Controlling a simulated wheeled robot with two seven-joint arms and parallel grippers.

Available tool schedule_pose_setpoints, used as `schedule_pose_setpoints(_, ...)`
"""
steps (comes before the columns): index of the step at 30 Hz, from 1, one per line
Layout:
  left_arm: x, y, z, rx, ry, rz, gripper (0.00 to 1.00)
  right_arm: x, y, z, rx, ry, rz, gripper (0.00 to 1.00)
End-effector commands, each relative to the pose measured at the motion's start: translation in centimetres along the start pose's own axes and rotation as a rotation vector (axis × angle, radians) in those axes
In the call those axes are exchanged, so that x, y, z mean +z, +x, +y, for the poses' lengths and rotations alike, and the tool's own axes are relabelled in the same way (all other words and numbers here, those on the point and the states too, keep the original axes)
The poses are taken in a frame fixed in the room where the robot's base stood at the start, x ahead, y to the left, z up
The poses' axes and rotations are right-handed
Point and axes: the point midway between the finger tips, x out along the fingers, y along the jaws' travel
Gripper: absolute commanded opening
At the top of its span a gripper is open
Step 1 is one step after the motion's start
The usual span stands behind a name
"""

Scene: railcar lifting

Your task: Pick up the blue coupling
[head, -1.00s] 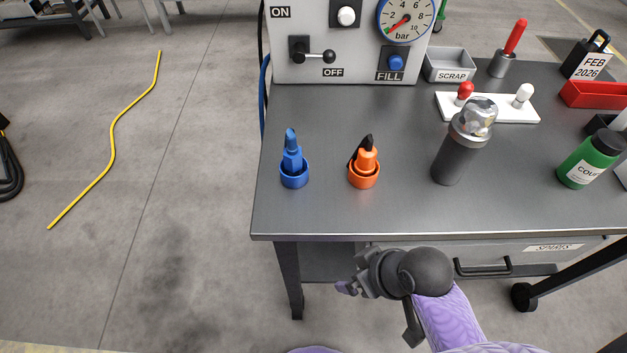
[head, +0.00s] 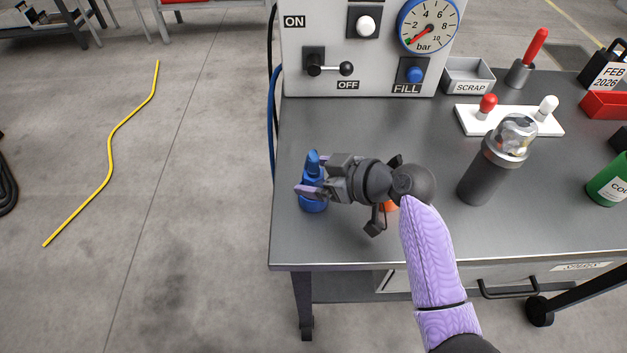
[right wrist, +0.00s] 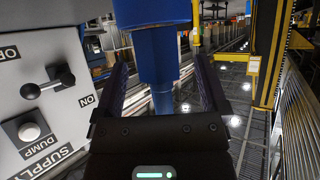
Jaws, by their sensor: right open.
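In the right wrist view the coupling (right wrist: 158,62) stands between the two open fingers (right wrist: 162,90), with gaps on both sides. The orange coupling (head: 389,205) is mostly hidden behind my right gripper and wrist. My left gripper is not in view.
A grey control panel (head: 375,75) with a gauge, levers and buttons stands behind. A dark cylinder with a clear dome (head: 487,172) stands to the right. A white block (head: 510,122) with red and white knobs lies beyond it. The table front (head: 330,245) is clear.

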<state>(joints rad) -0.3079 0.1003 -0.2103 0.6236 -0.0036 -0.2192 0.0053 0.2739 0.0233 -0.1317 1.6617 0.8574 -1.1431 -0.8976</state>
Motion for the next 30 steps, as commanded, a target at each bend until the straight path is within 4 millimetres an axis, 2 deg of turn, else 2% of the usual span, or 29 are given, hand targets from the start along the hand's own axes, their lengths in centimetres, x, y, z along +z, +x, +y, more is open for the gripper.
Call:
schedule_pose_setpoints(3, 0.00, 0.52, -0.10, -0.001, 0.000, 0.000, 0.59, 0.22, 1.22, -0.03, -0.001, 0.002, -0.002, 0.92)
schedule_pose_setpoints(9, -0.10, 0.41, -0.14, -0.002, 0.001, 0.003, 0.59, 0.14, 1.20, -0.02, 0.000, 0.001, -0.003, 0.90)
schedule_pose_setpoints(22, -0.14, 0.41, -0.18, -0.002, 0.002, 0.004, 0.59, 0.18, 1.17, -0.02, 0.001, 0.001, -0.003, 0.00)
schedule_pose_setpoints(30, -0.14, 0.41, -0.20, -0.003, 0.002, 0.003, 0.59, 0.16, 1.16, -0.01, 0.001, 0.001, -0.003, 0.00)
